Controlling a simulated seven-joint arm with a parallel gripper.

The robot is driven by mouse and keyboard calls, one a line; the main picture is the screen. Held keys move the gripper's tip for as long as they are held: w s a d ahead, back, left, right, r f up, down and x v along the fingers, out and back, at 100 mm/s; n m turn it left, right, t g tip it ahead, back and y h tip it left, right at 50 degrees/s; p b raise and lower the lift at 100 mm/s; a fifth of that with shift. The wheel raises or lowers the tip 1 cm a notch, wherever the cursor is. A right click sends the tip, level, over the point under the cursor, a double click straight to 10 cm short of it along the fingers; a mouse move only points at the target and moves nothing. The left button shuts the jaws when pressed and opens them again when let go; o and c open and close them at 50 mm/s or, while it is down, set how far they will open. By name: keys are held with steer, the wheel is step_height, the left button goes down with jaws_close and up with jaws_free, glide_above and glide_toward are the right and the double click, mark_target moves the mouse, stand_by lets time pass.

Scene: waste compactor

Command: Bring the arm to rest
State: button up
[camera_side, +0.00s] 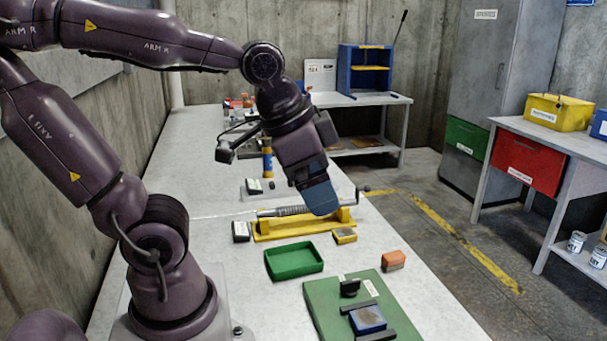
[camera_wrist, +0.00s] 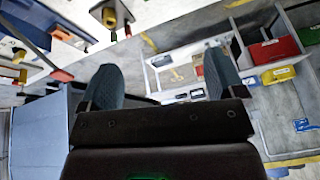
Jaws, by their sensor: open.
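My arm reaches over the pale workbench (camera_side: 185,225) from the left in the side view. My gripper (camera_side: 322,205) points down and slightly right, above the right part of the yellow stand (camera_side: 290,228) that carries a grey spring-like rod (camera_side: 290,210). From this angle I cannot tell how far above the stand it is. In the wrist view my gripper (camera_wrist: 163,85) has its two blue fingers wide apart, with nothing between them.
On the bench are a green tray (camera_side: 294,261), an orange block (camera_side: 393,260), a small yellow block (camera_side: 344,236) and a green board (camera_side: 325,308) with a blue block (camera_side: 368,318). A blue-and-yellow press (camera_side: 366,68) stands on the back table. Floor shows at right.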

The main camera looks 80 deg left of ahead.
steer(key=shift+s+d+r+n+t, duration=0.1)
steer(key=shift+s+r+n+t, duration=0.15)
steer(key=shift+s+n, duration=0.35)
steer(key=shift+s+d+r+n+t, duration=0.15)
steer(key=shift+s+r+n, duration=0.15)
steer(key=shift+s+n, duration=0.25)
steer(key=shift+a, duration=0.1)
stand_by(1.2)
